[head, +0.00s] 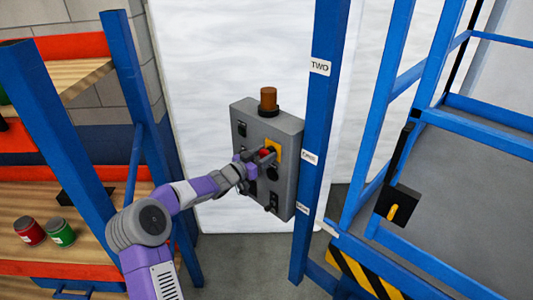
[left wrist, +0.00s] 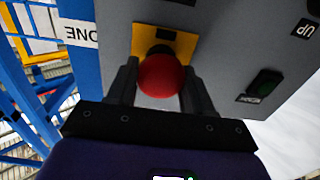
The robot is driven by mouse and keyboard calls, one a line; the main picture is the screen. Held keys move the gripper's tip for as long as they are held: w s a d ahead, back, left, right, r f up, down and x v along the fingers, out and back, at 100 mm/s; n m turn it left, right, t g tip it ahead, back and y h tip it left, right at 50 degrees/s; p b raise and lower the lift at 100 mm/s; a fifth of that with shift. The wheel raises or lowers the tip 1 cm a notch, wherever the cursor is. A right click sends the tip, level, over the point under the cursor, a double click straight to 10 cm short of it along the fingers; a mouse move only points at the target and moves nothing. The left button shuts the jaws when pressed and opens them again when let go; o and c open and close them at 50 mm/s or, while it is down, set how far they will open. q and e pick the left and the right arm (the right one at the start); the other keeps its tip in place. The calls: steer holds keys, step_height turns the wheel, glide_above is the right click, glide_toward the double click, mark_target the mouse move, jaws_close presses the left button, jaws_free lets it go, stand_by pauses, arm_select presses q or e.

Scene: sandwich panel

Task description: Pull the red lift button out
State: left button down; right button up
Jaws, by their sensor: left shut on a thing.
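The red lift button (left wrist: 161,76) is a round knob on a yellow square plate (left wrist: 178,42) on the grey control box. In the head view the red button (head: 265,153) shows only partly, behind my gripper. My left gripper (head: 263,158) reaches the front of the box from the left. In the left wrist view its two dark fingers (left wrist: 160,88) stand on either side of the red knob, shut on it. A short dark stem shows between knob and plate. My right gripper is in neither view.
The grey box (head: 285,125) carries an amber beacon (head: 268,100) on top and other small switches. It sits beside a blue post (head: 322,110). Shelves with a red can (head: 29,232) and a green can (head: 61,233) stand at left. A blue frame (head: 430,60) stands at right.

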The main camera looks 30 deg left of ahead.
arm_select(q)
steer(key=c, duration=0.5)
jaws_free()
steer(key=shift+s, duration=0.15)
steer(key=v, duration=0.7)
steer(key=shift+s+a, duration=0.1)
steer(key=shift+s, duration=0.15)
steer(key=shift+f, duration=0.1)
